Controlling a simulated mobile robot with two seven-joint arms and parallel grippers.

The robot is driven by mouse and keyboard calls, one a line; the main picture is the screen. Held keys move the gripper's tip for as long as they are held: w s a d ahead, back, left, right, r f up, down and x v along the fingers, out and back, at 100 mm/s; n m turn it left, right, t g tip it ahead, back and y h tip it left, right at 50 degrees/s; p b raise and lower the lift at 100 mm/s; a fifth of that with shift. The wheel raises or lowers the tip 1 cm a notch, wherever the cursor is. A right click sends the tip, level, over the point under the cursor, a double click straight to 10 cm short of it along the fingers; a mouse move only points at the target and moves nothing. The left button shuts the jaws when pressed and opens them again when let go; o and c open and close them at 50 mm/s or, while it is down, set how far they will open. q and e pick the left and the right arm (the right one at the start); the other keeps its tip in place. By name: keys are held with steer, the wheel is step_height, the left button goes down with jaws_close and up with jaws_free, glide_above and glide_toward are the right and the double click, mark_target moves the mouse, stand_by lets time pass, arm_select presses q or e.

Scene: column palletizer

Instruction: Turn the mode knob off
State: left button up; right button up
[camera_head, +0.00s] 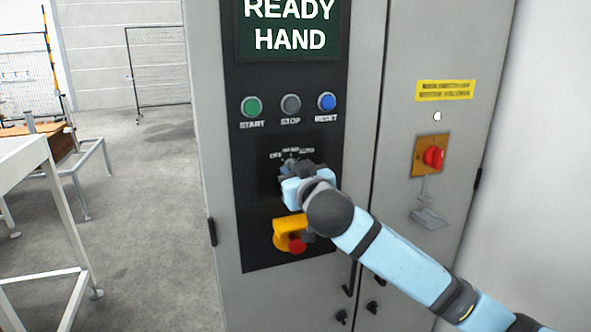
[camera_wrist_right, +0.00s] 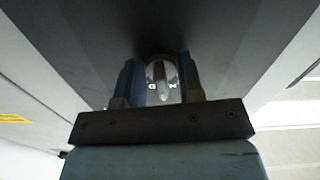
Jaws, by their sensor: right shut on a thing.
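The mode knob is mostly hidden behind my right gripper in the head view; its scale plate (camera_head: 291,154) with small lettering shows just above. My right gripper (camera_head: 290,170) reaches in from the lower right and is at the knob. In the right wrist view the grey knob (camera_wrist_right: 161,75) sits between the two fingers of the right gripper (camera_wrist_right: 158,82), which are shut on it. The knob's exact pointer position cannot be told. My left gripper is in neither view.
Above the knob are green START (camera_head: 252,107), grey STOP (camera_head: 291,105) and blue RESET (camera_head: 327,102) buttons and a READY HAND display (camera_head: 290,28). A red emergency button (camera_head: 297,245) in a yellow housing is just below. A red rotary switch (camera_head: 433,157) is on the right door.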

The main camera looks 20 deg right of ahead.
steer(key=n+p, duration=0.2)
steer(key=shift+d+r+n, duration=0.1)
steer(key=shift+r+n, duration=0.1)
steer(key=shift+n, duration=0.1)
steer(key=n+p, duration=0.2)
steer(key=shift+n, duration=0.3)
steer(key=shift+d+n+p, duration=0.15)
steer(key=shift+n+p, duration=1.3)
steer(key=shift+n, duration=0.15)
steer(key=o, duration=0.9)
steer(key=shift+f, duration=0.1)
